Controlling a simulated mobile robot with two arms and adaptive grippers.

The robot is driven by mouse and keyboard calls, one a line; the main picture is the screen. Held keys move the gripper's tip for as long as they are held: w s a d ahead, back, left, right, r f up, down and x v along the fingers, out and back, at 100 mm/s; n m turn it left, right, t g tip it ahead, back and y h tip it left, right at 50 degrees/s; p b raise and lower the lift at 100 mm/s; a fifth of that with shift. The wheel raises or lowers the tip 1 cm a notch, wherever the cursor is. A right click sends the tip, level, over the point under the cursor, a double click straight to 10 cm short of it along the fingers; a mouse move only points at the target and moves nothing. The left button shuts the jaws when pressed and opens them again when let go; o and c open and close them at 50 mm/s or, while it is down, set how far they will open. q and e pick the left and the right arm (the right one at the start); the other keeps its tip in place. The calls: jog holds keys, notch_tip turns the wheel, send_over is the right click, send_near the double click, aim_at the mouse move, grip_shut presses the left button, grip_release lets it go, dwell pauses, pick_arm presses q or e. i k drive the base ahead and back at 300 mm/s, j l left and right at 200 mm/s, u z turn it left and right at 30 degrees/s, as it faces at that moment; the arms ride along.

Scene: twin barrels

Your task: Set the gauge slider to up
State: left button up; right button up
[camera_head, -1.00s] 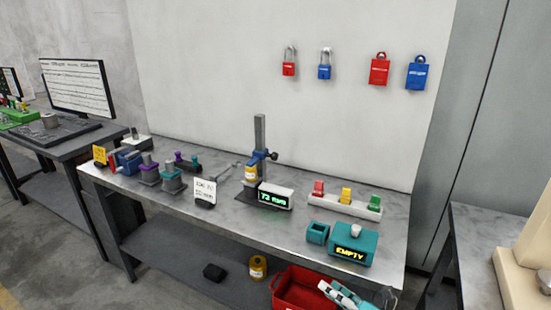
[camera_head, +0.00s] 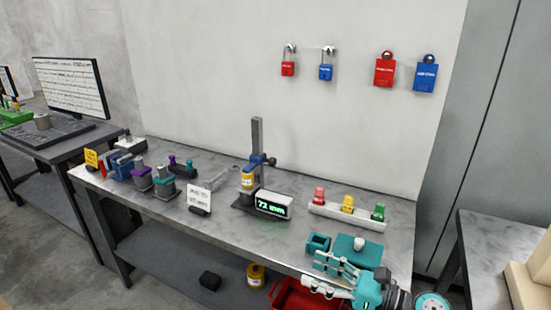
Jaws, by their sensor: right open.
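The height gauge stands upright at the middle of the bench, with a grey column (camera_head: 257,137) and a blue slider (camera_head: 259,160) with a dark knob on its right. The slider sits low on the column, just above a yellow cylinder (camera_head: 248,180) on the gauge's base. The gauge's display (camera_head: 272,204) reads 72 mm in green. My right gripper (camera_head: 322,272) is open and empty at the bench's front edge, in front of the teal box (camera_head: 357,250), partly covering it. My left gripper is not in view.
A white rack (camera_head: 346,215) with red, yellow and green pieces stands right of the gauge. A small sign (camera_head: 200,198) and several coloured fixtures (camera_head: 142,178) stand to its left. Padlocks and tags hang on the wall. A red bin (camera_head: 290,294) is below the bench.

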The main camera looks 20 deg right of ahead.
aim_at(254, 161)
jog(key=i+l, duration=0.45)
jog(key=i, duration=0.15)
jog(key=i+l, duration=0.45)
jog(key=i, duration=0.1)
